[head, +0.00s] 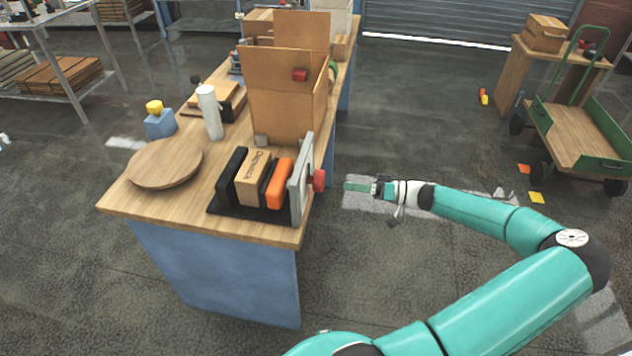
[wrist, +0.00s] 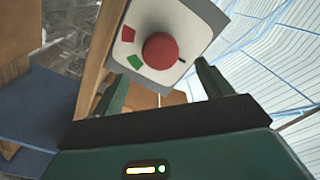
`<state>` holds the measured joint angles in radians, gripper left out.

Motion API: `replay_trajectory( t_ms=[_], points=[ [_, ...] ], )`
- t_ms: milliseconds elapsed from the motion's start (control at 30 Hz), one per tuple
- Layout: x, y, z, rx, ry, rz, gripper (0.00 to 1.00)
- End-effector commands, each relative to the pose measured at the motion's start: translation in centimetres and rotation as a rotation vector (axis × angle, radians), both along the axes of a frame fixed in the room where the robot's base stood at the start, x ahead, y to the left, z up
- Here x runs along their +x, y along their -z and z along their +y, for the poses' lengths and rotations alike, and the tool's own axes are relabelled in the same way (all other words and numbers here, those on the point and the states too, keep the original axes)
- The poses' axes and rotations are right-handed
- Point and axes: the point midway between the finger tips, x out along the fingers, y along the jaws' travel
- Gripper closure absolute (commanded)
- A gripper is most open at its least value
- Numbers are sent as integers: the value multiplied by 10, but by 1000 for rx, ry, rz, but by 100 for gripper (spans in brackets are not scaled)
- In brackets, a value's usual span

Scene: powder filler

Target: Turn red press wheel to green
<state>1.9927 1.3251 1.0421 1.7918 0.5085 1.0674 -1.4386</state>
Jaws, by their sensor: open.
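The red press wheel (head: 319,180) sits on the outer face of a grey upright panel (head: 301,183) at the table's right edge. In the wrist view the red wheel (wrist: 160,50) is round, on a light plate (wrist: 188,22). A red mark (wrist: 128,34) and a green mark (wrist: 135,62) lie to its left, and a short dark line to its right. My gripper (head: 348,186) is just right of the wheel, apart from it. In the wrist view my gripper (wrist: 160,82) is open, its two green fingers either side of the wheel and below it, with nothing held.
A black rack (head: 240,213) with a cardboard box and an orange block stands beside the panel. An open carton (head: 270,100) with another red knob (head: 300,75) stands behind. A round wooden board (head: 165,163) lies left.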

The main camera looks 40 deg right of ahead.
Motion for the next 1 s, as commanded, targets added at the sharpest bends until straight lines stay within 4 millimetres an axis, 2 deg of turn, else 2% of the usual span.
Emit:
replay_trajectory(
  t_ms=[300, 433, 600, 867, 1000],
  points=[
    [53, 0, 41, 1, -5, 0, 22],
    [70, 0, 54, 1, -5, 0, 22],
    [81, 0, 63, 0, -5, 1, 22],
    [82, 0, 63, 0, -3, 2, 22],
    [82, 0, 63, 0, -3, 2, 46]
  ],
)
